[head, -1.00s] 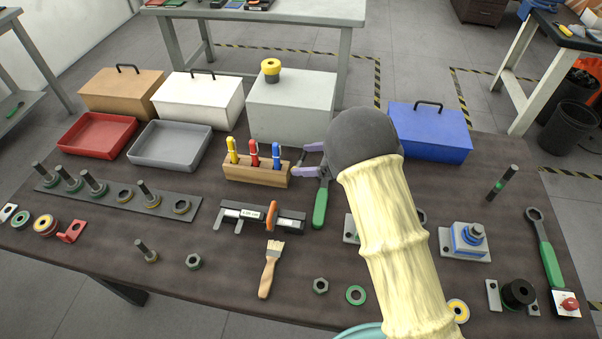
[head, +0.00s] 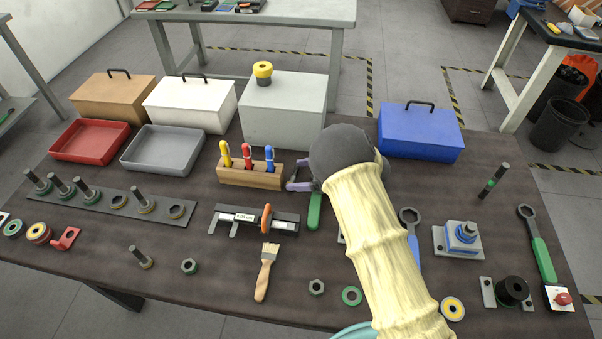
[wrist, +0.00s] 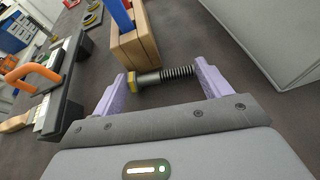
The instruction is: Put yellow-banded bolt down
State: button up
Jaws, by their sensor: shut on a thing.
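My gripper (head: 297,178) is at the right end of the wooden pen block (head: 250,174), over the dark table. In the wrist view my gripper (wrist: 158,85) has its two lilac fingers at either end of a bolt (wrist: 163,76). The bolt lies crosswise between them, its yellow-marked head at the left finger and its dark threaded end toward the right finger. The pen block (wrist: 133,40) is just beyond it. The held bolt cannot be made out in the head view. Whether it touches the table is unclear.
A clamp-like gauge (head: 255,219) lies left of my gripper, a green-handled tool (head: 314,211) just below it. A grey box (head: 283,115) stands behind, a blue box (head: 420,133) to the right. A rack (head: 160,212) with several bolts is at left.

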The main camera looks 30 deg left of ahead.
jog(key=o, duration=0.7)
jog(key=shift+f, duration=0.15)
jog(key=o, duration=0.5)
jog(key=shift+c, duration=0.2)
jog(key=shift+r, duration=0.25)
jog(key=b+v, duration=0.1)
jog(key=v, duration=1.1)
